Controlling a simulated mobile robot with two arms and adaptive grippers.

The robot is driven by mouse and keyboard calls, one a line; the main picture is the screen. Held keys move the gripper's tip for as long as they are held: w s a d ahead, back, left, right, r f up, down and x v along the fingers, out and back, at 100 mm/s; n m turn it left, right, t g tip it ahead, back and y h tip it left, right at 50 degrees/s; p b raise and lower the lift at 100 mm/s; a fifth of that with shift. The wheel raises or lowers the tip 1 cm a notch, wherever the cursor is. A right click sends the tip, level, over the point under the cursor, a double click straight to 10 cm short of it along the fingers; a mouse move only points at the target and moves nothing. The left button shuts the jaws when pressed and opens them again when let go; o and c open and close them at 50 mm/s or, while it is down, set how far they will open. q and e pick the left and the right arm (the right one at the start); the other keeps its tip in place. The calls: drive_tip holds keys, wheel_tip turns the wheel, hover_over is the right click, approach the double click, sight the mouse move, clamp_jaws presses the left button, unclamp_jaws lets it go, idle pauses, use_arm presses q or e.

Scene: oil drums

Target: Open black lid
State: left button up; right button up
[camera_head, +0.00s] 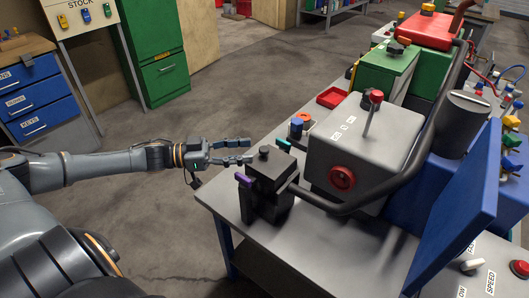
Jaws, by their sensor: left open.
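A black box with a black lid (272,167) stands at the near left corner of the grey workbench (335,226). The lid looks closed, with a small round knob on top. A purple tab (244,180) sticks out at the box's left side and a teal tab (284,145) at its far side. My left gripper (249,151) comes in from the left, open and empty. Its fingertips point at the lid's knob from just left of it; I cannot tell whether they touch the lid. My right gripper is not in view.
A grey box with a red knob (341,178) stands right of the black box, with a dark curved pipe (352,208) passing in front. A blue panel (461,213) rises at the right. A red tray (331,97) lies behind. The floor left of the bench is clear.

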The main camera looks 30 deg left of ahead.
sight(265, 148)
use_arm(q)
drive_tip(key=shift+x, duration=3.05)
clamp_jaws()
